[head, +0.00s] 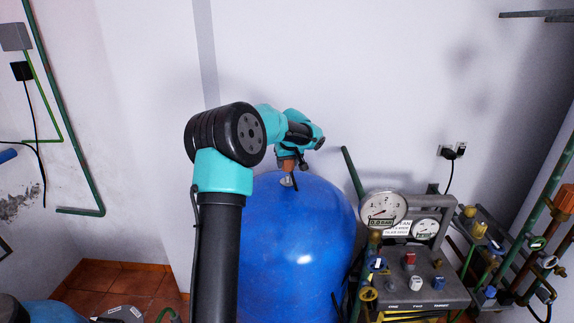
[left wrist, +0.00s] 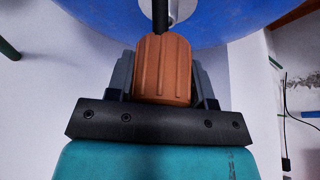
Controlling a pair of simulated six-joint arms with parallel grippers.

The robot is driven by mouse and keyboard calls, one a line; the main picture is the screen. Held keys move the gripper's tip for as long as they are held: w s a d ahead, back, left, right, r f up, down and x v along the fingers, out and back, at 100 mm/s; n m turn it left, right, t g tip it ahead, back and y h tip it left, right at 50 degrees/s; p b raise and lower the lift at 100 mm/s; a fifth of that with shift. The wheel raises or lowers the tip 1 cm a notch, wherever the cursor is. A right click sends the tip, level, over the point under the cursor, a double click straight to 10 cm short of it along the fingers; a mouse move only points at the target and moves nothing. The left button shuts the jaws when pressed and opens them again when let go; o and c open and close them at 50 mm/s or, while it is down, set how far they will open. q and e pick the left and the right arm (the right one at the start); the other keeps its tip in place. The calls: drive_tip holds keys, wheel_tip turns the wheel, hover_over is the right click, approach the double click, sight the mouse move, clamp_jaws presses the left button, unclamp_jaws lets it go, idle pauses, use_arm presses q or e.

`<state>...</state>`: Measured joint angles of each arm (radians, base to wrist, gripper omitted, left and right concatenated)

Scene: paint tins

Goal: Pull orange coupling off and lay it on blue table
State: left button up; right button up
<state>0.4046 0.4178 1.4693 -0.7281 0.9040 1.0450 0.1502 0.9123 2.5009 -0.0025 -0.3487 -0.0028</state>
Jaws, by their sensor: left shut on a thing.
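The orange coupling (left wrist: 163,68) is a ribbed cylinder held between the two jaws of my left gripper (left wrist: 162,82). In the head view the coupling (head: 287,164) shows small at the tip of my left arm, at the top of a rounded blue tank (head: 285,250). My left gripper (head: 288,160) is shut on it. A dark stem (left wrist: 160,15) extends from the coupling's far end toward a pale round fitting on the tank; I cannot tell whether they are joined. No blue table can be made out. My right gripper is not in view.
Right of the tank stands a grey panel (head: 420,288) with knobs and two gauges, the larger gauge (head: 382,208) in front. Coloured pipes and valves (head: 500,240) crowd the right side. A white wall (head: 400,90) is behind. Tiled floor (head: 120,285) shows lower left.

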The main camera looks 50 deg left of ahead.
use_arm(q)
drive_tip(key=shift+r, duration=1.5)
